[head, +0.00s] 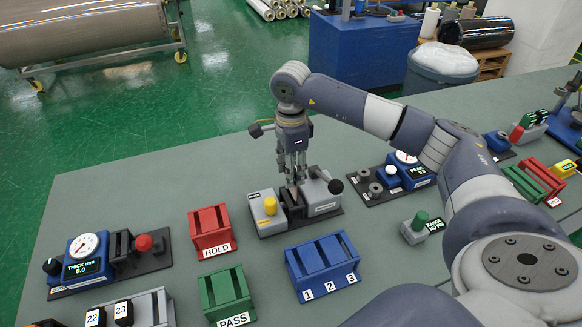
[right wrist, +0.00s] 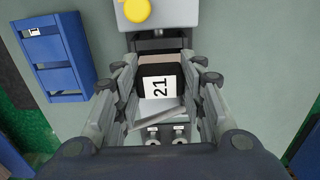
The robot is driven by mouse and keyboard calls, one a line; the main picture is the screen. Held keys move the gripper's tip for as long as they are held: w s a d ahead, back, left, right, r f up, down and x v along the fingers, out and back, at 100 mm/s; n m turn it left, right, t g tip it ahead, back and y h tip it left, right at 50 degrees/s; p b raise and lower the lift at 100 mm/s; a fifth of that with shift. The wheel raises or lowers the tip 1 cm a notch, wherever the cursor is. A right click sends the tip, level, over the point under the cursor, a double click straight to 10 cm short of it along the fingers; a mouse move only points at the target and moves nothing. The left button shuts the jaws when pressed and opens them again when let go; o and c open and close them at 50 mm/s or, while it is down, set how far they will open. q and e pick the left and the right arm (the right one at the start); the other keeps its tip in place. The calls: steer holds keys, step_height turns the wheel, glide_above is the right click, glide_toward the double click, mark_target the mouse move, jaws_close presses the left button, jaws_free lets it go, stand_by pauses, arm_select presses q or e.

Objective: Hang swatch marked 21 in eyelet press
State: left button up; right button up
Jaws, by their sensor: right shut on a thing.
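The swatch marked 21 (right wrist: 158,87) is black with a white label and a tan upper edge. My right gripper (right wrist: 157,112) is shut on it, with fingers on both sides. In the head view the right gripper (head: 294,182) points down over the middle of a grey bench unit (head: 323,192) with a yellow button (head: 270,205) and a black knob (head: 336,187). The unit's labels are too small to read, so I cannot tell if it is the eyelet press. Whether the swatch touches it is hidden.
A red HOLD rack (head: 210,229), a green PASS rack (head: 227,290) and a blue numbered rack (head: 321,262) stand nearby. A thickness gauge (head: 85,255) is at left, with swatches 22 (head: 95,317) and 23 (head: 123,313) at the front. The table's back left is clear.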

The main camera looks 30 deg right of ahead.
steer(key=shift+f, duration=0.15)
arm_select(q)
steer(key=shift+s+f, duration=0.15)
steer(key=shift+s, duration=0.2)
steer(key=shift+w+f, duration=0.1)
steer(key=shift+w, duration=0.55)
steer(key=shift+s+f+b, duration=0.25)
steer(key=shift+b, duration=0.1)
arm_select(e)
steer(key=shift+f, duration=0.1)
